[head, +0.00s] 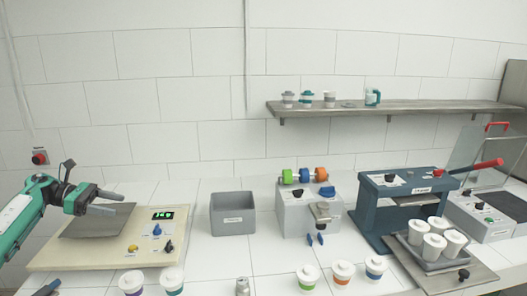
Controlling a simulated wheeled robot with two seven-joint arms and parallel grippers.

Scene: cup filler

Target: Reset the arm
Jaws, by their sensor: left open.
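My left arm (30,215) is green and comes in from the left. My left gripper (112,203) is open and empty. It hangs over the dark plate (98,221) of the scale-like panel at the left, with its fingers pointing right. I cannot tell how high above the plate it is. My right gripper is not in view.
A grey bin (232,228) stands mid-counter, with a grey machine (296,210) to its right. A blue press (372,205) and a tray of white cups (425,262) are at the right. Several lidded cups (341,271) line the front edge. A shelf (390,109) is above.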

